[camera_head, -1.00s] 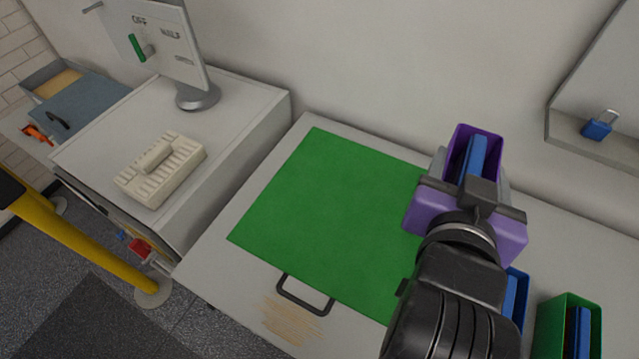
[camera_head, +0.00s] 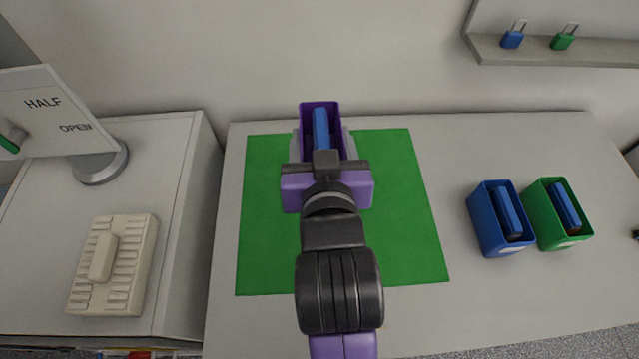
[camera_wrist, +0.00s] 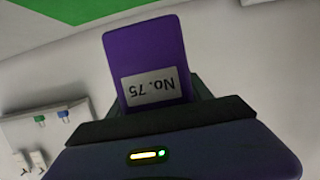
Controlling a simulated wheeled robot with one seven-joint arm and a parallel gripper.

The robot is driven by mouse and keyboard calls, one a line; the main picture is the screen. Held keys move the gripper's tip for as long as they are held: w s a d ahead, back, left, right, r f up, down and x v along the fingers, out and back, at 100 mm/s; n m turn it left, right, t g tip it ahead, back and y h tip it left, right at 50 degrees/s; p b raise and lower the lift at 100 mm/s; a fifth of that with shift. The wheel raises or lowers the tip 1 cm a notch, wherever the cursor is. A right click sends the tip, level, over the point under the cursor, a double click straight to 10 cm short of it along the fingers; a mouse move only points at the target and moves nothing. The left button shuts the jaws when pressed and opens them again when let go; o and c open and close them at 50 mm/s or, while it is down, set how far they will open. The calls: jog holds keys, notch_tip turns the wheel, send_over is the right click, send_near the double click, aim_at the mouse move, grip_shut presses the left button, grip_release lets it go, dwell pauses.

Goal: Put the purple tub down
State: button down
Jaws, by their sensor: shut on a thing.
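The purple tub (camera_head: 307,112) is in my gripper (camera_head: 325,150), above the green mat (camera_head: 400,210) in the head view. A blue block (camera_head: 320,128) stands inside the tub. My gripper is shut on the tub and hides much of it. In the wrist view the purple tub (camera_wrist: 145,55) shows a white label reading "No. 75". The green mat (camera_wrist: 60,8) shows at the top of that view. I cannot tell how high the tub is above the mat.
A blue tub (camera_head: 485,225) and a green tub (camera_head: 545,225) stand on the bench (camera_head: 470,150) to the right, each with a blue block inside. A shelf (camera_head: 600,50) with padlocks is at the back right. A beige keyed device (camera_head: 115,265) sits on the left cabinet.

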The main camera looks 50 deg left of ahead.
notch_tip(320, 180, down, 13)
jog(key=shift+w, duration=0.1)
dwell(0.5)
jog(key=shift+f, duration=0.15)
jog(key=shift+c, duration=2.2)
grip_release()
jog(key=shift+f, duration=0.15)
jog(key=shift+d+r, duration=0.15)
jog(key=shift+r, duration=0.05)
jog(key=b+v, duration=0.1)
jog(key=v, duration=0.9)
jog(key=shift+s+d, duration=0.15)
jog(key=shift+s, duration=0.05)
jog(key=shift+s+d+r, duration=0.3)
jog(key=shift+s+d, duration=0.15)
jog(key=shift+d, duration=0.05)
